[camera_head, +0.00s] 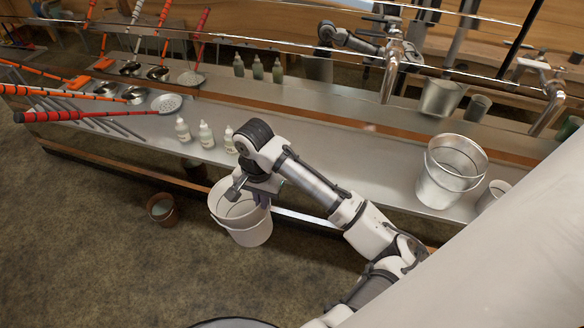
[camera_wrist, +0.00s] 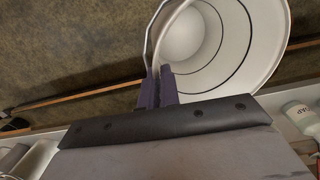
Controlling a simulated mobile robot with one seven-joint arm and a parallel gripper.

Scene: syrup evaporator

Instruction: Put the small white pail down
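The small white pail (camera_head: 244,228) hangs upright in front of the metal counter's front edge, over the floor side. My gripper (camera_head: 250,193) is at the pail's upper rim. In the wrist view, the gripper's two dark fingers (camera_wrist: 158,88) are close together on the near rim or handle of the white pail (camera_wrist: 262,42). The pail looks empty inside. Part of its rim is hidden behind the gripper in the head view.
The metal counter (camera_head: 330,172) has bare room right of several small bottles (camera_head: 205,134). A metal bucket (camera_head: 450,178) stands at its right. Red-handled skimmers (camera_head: 110,114) lie at the left, handles overhanging. A brown pot (camera_head: 161,208) sits on the floor.

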